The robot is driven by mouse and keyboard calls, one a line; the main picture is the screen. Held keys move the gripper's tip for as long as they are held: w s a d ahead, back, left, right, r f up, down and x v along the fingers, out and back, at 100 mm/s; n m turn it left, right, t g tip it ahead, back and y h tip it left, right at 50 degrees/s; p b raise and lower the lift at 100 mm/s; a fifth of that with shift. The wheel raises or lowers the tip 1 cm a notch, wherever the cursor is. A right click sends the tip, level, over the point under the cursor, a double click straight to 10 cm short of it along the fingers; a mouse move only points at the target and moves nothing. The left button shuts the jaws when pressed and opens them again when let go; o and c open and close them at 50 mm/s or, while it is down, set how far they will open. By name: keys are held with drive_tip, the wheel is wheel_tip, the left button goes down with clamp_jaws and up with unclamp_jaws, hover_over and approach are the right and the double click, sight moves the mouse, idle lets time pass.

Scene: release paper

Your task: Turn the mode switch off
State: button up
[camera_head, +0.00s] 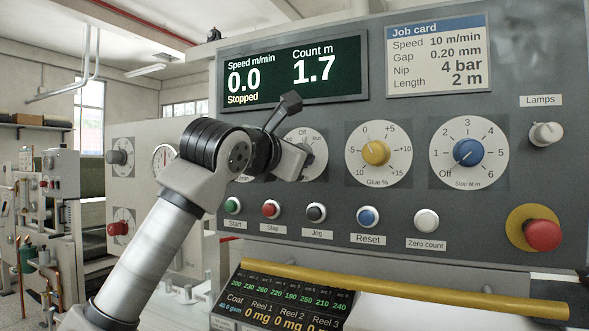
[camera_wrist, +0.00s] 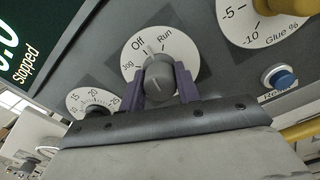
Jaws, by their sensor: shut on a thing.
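The mode switch has a white dial marked Jog, Off and Run, and a grey knob (camera_wrist: 158,72). In the wrist view the light pointer above the knob sits between the Off and Run labels; its exact setting is hard to tell. My gripper (camera_wrist: 163,90) is shut on the knob, with one purple finger on each side of it. In the head view the dial (camera_head: 318,152) is partly hidden behind my gripper (camera_head: 294,160), and the knob cannot be seen there. The display (camera_head: 292,72) reads 0.0 m/min, Stopped, and 1.7 m.
The yellow Glue knob (camera_head: 376,152) and blue Stop at m knob (camera_head: 468,152) are to the right. Start (camera_head: 232,205), Stop (camera_head: 271,208) and Jog (camera_head: 316,211) buttons lie below. A yellow bar (camera_head: 400,287) crosses lower down. A red mushroom button (camera_head: 542,235) is at right.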

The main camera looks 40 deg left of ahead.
drive_tip(key=shift+f+n+b, duration=0.1)
drive_tip(key=shift+n+b, duration=0.7)
drive_tip(key=shift+n, duration=0.5)
drive_tip(key=o, duration=1)
drive_tip(key=b+v, duration=0.4)
drive_tip(key=v, duration=1)
drive_tip(key=shift+a, duration=0.1)
